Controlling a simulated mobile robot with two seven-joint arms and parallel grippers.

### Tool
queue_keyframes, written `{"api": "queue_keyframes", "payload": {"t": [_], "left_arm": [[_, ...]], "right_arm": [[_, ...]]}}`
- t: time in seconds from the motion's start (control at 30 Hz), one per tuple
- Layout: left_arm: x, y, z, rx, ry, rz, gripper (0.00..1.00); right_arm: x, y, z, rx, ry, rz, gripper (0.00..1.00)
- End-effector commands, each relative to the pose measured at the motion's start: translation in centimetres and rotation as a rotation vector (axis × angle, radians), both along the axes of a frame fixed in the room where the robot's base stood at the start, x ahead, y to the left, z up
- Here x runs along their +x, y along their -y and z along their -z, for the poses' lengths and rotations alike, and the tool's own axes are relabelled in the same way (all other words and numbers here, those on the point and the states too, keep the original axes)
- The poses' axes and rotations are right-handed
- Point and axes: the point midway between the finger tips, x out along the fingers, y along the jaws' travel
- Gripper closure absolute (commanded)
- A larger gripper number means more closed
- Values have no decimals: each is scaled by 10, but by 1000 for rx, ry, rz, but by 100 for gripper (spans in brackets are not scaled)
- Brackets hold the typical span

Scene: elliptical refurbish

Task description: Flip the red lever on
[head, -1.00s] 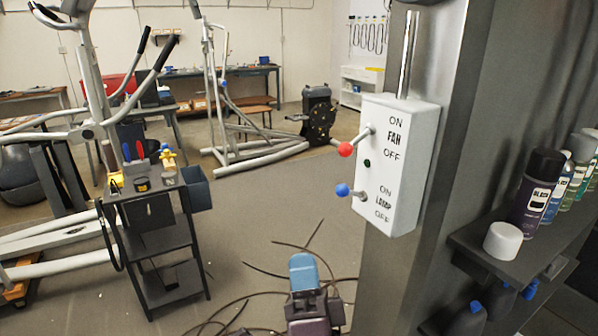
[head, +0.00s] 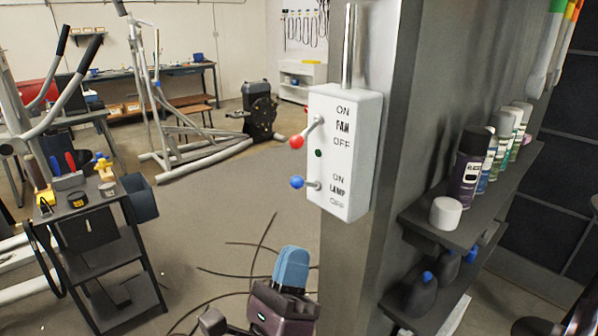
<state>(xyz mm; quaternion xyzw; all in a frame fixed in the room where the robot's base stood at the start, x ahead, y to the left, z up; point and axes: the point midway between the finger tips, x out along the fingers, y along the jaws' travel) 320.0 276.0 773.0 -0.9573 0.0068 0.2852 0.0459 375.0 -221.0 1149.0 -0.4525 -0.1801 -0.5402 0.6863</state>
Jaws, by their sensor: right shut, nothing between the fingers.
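A white switch box (head: 353,160) is mounted on a grey metal pillar, right of centre. Its upper lever, marked FAN, has a red knob (head: 297,142); its rod slants out to the left and down, towards the OFF side. Below it, the LAMP lever with a blue knob (head: 297,182) sticks out roughly level. My right gripper (head: 291,268), dark with blue fingers, is at the bottom centre, below the box and apart from both levers. It is shut and empty. My left gripper is not in view.
A dark shelf (head: 465,215) with spray cans and a white cap stands right of the pillar (head: 345,290). A black tool cart (head: 105,240) is at the left, with exercise machines behind. Cables lie on the floor. The space left of the levers is open.

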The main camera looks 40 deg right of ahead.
Motion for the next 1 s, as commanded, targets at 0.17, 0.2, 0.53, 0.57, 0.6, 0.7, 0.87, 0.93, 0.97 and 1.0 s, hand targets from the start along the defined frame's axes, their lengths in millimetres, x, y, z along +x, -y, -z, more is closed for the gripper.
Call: {"api": "queue_keyframes", "payload": {"t": [0.17, 0.2, 0.53, 0.57, 0.6, 0.7, 0.87, 0.93, 0.97, 1.0], "left_arm": [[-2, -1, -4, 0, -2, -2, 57], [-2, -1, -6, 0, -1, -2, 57], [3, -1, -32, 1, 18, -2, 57], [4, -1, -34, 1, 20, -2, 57], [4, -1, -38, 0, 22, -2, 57], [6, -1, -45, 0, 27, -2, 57], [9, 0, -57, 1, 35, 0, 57], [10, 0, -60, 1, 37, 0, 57], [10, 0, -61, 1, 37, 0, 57], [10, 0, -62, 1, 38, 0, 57]], "right_arm": [[3, 5, -9, -2, 2, 1, 100], [5, 8, -13, -2, 3, 2, 100], [24, 40, -56, -3, 4, 2, 100], [26, 43, -59, -3, 3, 1, 100], [28, 47, -65, -2, 4, 2, 100], [34, 57, -77, -2, 3, 2, 100], [44, 54, -96, 0, 2, -1, 100], [47, 53, -102, 0, 1, 0, 100], [48, 53, -104, 0, 1, 0, 100], [49, 52, -106, 0, 1, 1, 100]]}}
